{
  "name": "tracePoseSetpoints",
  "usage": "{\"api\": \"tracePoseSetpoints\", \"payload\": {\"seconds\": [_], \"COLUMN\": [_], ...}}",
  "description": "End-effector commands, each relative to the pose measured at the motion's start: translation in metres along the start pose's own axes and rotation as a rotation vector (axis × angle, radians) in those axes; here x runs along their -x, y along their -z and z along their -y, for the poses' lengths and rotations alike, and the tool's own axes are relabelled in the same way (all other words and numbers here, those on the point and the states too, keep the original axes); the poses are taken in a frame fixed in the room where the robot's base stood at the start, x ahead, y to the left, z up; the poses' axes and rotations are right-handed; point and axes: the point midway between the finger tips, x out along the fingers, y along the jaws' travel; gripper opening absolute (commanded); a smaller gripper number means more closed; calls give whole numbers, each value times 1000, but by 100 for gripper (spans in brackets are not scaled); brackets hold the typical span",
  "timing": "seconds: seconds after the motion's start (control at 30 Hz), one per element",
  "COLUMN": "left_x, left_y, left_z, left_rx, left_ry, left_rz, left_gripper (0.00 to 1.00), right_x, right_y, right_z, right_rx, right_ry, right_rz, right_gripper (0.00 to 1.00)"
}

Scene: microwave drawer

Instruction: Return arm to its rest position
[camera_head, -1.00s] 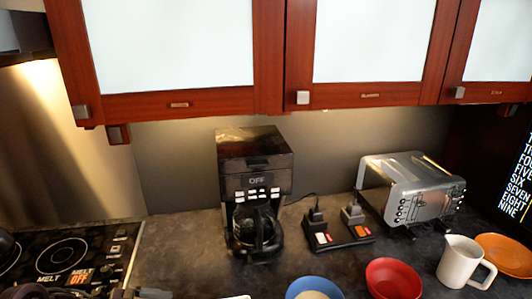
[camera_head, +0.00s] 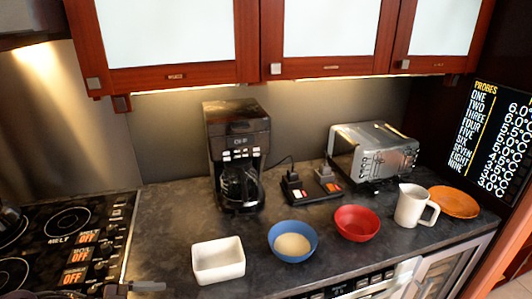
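Only a small part of what looks like my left gripper (camera_head: 148,286) shows at the bottom edge, in front of the stove's right corner. It is cut off by the frame, and I cannot tell whether it is open or shut. Nothing is visibly held in it. My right gripper is not clearly in view.
On the dark counter stand a black coffee maker (camera_head: 238,155), a silver toaster (camera_head: 372,152), a white dish (camera_head: 218,260), a blue bowl (camera_head: 274,237), a red bowl (camera_head: 357,223), a white mug (camera_head: 411,205) and an orange plate (camera_head: 455,202). The stove (camera_head: 68,240) is left; red cabinets (camera_head: 175,78) hang above.

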Motion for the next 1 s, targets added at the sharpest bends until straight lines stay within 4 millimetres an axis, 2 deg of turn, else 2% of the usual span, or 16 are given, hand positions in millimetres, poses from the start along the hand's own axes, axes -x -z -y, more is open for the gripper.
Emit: {"api": "tracePoseSetpoints", "payload": {"seconds": [0.37, 0.6, 0.73, 0.83, 1.0], "left_x": [-60, -97, -94, -80, -56], "left_y": [-14, -10, -7, -7, -11], "left_z": [-7, -10, -16, -27, -54], "left_rx": [-76, -49, 66, 198, 403], "left_ry": [173, 439, 615, 717, 791], "left_rz": [108, 263, 399, 509, 653], "left_gripper": [100, 100, 100, 100, 100], "right_x": [0, 0, 0, 0, 0], "right_y": [-2, -8, -7, -7, -7], "right_z": [1, 2, 1, 1, 1], "right_rx": [0, 0, 0, 0, 1], "right_ry": [1, 2, 2, 1, 1], "right_rz": [4, 13, 12, 12, 12], "right_gripper": [36, 36, 36, 36, 36]}}
